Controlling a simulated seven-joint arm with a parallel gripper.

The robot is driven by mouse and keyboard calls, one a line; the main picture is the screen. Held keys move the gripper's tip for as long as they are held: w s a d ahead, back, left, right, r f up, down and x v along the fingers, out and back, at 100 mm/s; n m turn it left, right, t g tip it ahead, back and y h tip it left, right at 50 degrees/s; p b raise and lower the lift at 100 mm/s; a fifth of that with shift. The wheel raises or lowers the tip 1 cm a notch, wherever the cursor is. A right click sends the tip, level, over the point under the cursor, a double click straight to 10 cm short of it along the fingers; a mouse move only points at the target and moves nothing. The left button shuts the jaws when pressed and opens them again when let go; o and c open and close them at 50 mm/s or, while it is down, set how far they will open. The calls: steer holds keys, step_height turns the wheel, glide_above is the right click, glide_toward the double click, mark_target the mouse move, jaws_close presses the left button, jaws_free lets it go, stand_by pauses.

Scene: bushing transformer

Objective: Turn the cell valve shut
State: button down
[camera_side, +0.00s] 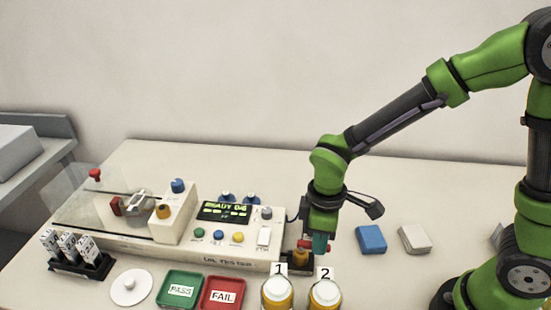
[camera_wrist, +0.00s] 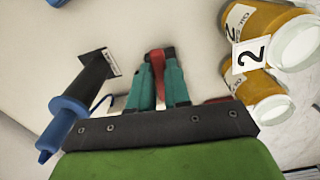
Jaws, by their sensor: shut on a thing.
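A small amber-brown fitting (camera_side: 300,258) stands at the right end of the oil tester, with a red handle (camera_side: 305,244) at its top. I take this to be the cell valve. My gripper (camera_side: 319,246) points down beside it, its teal fingers low at the handle. In the wrist view the two teal fingers (camera_wrist: 160,82) are shut on the red handle (camera_wrist: 157,62), which shows as a narrow strip between them. The fingers and palm hide most of the valve there, so I cannot tell the handle's exact angle.
The oil tester (camera_side: 222,258) has a lit display. Jars labelled 1 (camera_side: 277,292) and 2 (camera_side: 325,292) stand close in front of my gripper. Green PASS (camera_side: 180,280) and red FAIL (camera_side: 222,306) trays lie left. A blue block (camera_side: 371,239) and white block (camera_side: 414,238) lie right.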

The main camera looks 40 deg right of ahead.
steer(key=shift+w+d+n, duration=0.1)
steer(key=shift+d+n, duration=0.05)
steer(key=shift+n, duration=0.35)
steer(key=c, duration=1.1)
jaws_free()
step_height(320, 180, up, 17)
steer(key=s+d+m+t, duration=0.2)
steer(key=d+m, duration=0.1)
steer(key=m, duration=0.1)
steer(key=s+d+m+t+y, duration=0.1)
steer(key=s+d+m+t, duration=0.1)
steer(key=d+m, duration=0.2)
steer(key=s+d+m+t+y, duration=0.1)
steer(key=s+d+m+t, duration=0.1)
steer(key=m, duration=0.3)
steer(key=shift+s+d+r+t, duration=0.2)
steer(key=shift+d+t, duration=0.4)
steer(key=shift+d, duration=0.15)
